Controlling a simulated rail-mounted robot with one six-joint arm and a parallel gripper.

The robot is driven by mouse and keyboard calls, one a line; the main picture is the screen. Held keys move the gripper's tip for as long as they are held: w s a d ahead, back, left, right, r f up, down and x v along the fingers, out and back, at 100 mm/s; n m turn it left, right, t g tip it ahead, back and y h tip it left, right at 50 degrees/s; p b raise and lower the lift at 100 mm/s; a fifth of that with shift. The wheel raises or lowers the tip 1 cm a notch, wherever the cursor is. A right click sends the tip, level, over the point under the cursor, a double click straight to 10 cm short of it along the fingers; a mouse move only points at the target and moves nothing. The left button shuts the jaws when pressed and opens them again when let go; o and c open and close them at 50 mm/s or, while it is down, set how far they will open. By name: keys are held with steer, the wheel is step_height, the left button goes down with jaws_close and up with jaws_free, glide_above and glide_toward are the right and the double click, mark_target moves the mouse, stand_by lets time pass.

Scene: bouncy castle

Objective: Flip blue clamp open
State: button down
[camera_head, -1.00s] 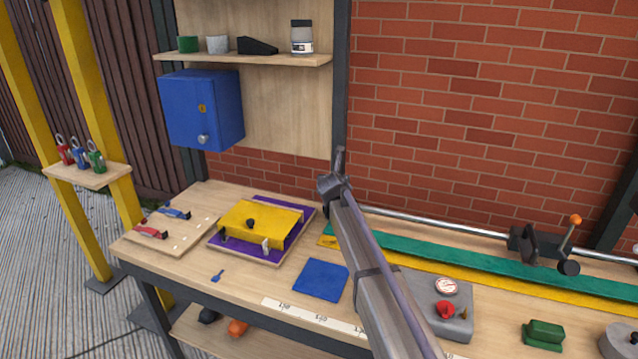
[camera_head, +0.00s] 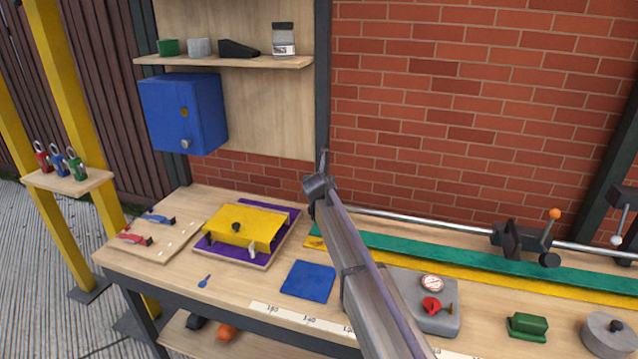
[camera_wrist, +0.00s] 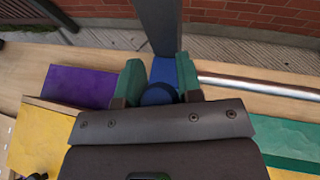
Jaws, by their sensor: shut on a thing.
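The blue clamp (camera_head: 160,219) lies on a light wooden board (camera_head: 172,246) at the bench's left end in the head view. A red clamp (camera_head: 133,239) lies nearer the front of the same board. My gripper (camera_wrist: 158,85) shows in the wrist view with green fingertips, shut on a blue piece (camera_wrist: 160,72) with a rounded near end. I cannot tell what this piece is. The gripper is over the back of the bench, in front of the dark post, right of the purple mat (camera_wrist: 78,86) and apart from the blue clamp. In the head view my arm hides the gripper.
A yellow plate (camera_head: 243,227) on the purple mat stands between the blue clamp and my arm. A flat blue square (camera_head: 308,281) and a grey box with a red knob (camera_head: 420,300) lie nearer the front. A metal rail (camera_head: 430,222) runs along the back.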

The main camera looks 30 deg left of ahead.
steer(key=shift+w+d+f, duration=0.1)
steer(key=shift+d+f, duration=0.05)
steer(key=shift+d, duration=0.1)
steer(key=c, duration=1.1)
jaws_free()
steer(key=shift+w+f, duration=0.1)
steer(key=shift+w, duration=0.05)
steer(key=shift+o, duration=0.6)
steer(key=shift+w+d+f, duration=0.1)
steer(key=shift+w, duration=0.1)
steer(key=shift+o, duration=1)
steer(key=shift+s, duration=0.2)
steer(key=p+v, duration=0.5)
steer(key=v, duration=0.5)
steer(key=shift+s+r, duration=0.3)
